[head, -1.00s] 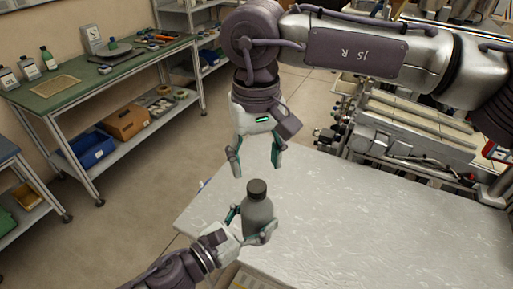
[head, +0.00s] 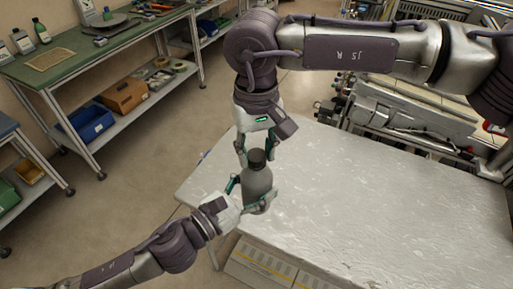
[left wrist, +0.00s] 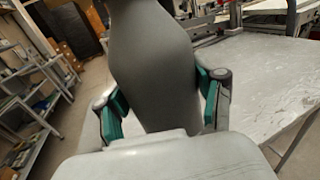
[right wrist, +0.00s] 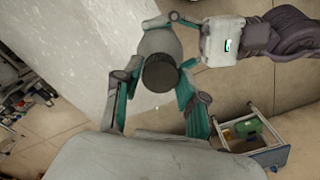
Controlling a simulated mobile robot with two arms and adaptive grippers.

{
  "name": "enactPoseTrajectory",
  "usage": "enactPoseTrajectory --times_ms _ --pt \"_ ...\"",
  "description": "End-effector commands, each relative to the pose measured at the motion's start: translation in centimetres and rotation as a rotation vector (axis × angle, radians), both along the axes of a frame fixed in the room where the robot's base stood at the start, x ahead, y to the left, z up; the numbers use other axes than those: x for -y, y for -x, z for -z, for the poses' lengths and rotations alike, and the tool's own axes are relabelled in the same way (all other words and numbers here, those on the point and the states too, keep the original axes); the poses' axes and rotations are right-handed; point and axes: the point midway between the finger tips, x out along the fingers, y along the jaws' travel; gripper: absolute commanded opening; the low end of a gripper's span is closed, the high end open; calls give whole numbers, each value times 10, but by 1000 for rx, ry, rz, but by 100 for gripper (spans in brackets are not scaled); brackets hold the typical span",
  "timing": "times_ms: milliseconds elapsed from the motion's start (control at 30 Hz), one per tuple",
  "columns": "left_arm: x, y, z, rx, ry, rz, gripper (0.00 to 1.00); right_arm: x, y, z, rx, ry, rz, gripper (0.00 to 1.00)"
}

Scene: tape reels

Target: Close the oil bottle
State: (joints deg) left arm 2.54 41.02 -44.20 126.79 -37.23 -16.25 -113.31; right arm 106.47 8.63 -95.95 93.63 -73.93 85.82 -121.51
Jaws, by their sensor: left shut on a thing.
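The oil bottle (head: 257,188) is grey and upright, with a dark cap (head: 257,157) on its top. My left gripper (head: 252,192) is shut on the bottle's body, holding it near the table's left end. In the left wrist view the bottle (left wrist: 155,60) stands between the two fingers, its top cut off. My right gripper (head: 256,148) points down over the bottle, fingers apart on either side of the cap. In the right wrist view the cap (right wrist: 160,72) lies between the open fingers, with no clear contact. The thread under the cap is hidden.
The pale table (head: 370,200) is bare to the right of the bottle. Machinery (head: 400,115) stands along its far side. A green-topped workbench (head: 70,60) with bottles and bins is at the left, across open floor. A drawer unit (head: 265,262) is below the table.

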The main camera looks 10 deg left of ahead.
Motion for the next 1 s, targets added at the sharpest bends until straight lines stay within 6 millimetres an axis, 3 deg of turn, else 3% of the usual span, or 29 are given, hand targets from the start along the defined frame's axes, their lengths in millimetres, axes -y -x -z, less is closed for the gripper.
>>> enactPoseTrajectory --times_ms 33,133,267,367,1000 --pt "0 0 -1 2 1 0 0 0 0 0 0 0 0 16" --pt "0 0 -1 2 1 0 0 0 0 0 0 0 0 0" --pt "0 0 -1 2 1 0 0 0 0 0 0 0 32 0" --pt "0 0 -1 2 1 0 0 0 0 0 -1 0 160 0" --pt "0 0 -1 2 1 1 0 -1 0 1 3 -2 1731 0"
